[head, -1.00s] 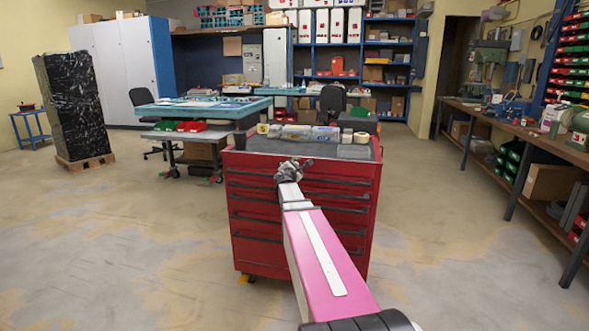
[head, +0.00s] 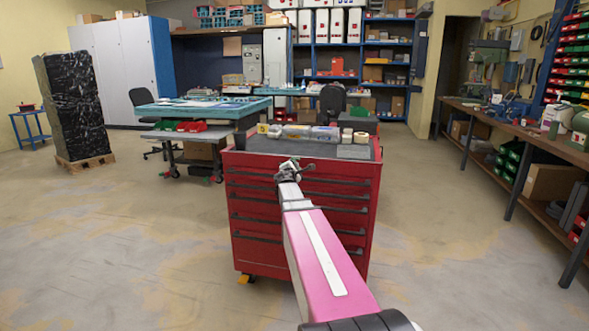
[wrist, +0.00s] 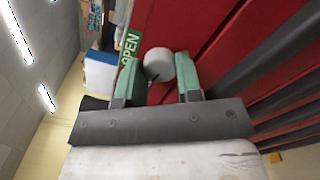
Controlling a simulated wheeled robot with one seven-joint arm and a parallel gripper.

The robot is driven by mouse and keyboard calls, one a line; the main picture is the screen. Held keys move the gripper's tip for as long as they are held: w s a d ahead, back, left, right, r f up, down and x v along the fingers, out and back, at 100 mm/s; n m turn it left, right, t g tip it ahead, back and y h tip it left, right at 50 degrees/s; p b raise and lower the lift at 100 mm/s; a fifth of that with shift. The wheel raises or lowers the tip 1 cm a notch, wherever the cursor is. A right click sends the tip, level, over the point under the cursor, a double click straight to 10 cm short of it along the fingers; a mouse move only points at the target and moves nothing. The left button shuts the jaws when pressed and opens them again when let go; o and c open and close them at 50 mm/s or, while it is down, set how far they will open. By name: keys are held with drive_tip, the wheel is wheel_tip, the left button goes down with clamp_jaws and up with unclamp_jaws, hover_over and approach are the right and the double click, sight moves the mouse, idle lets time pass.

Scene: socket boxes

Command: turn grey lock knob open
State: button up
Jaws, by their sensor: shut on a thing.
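The grey lock knob (wrist: 160,64) shows in the wrist view on the red front of the tool cabinet (head: 255,215). A green label (wrist: 130,48) reading OPEN is beside it. My gripper (wrist: 158,80) has its two green fingers on either side of the knob and is shut on it. A dark mark shows on the knob's face. In the head view my gripper (head: 290,165) is at the upper front of the cabinet, and the knob cannot be made out there.
Small boxes and tape rolls (head: 318,132) lie on the cabinet's grey top. A workbench (head: 540,140) runs along the right wall, and a table (head: 205,108) stands behind to the left. The floor around the cabinet is clear.

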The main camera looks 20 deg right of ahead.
drive_tip(key=shift+m, duration=7.7)
drive_tip(key=o, duration=0.7)
drive_tip(key=shift+c, duration=0.2)
drive_tip(key=v, duration=1.1)
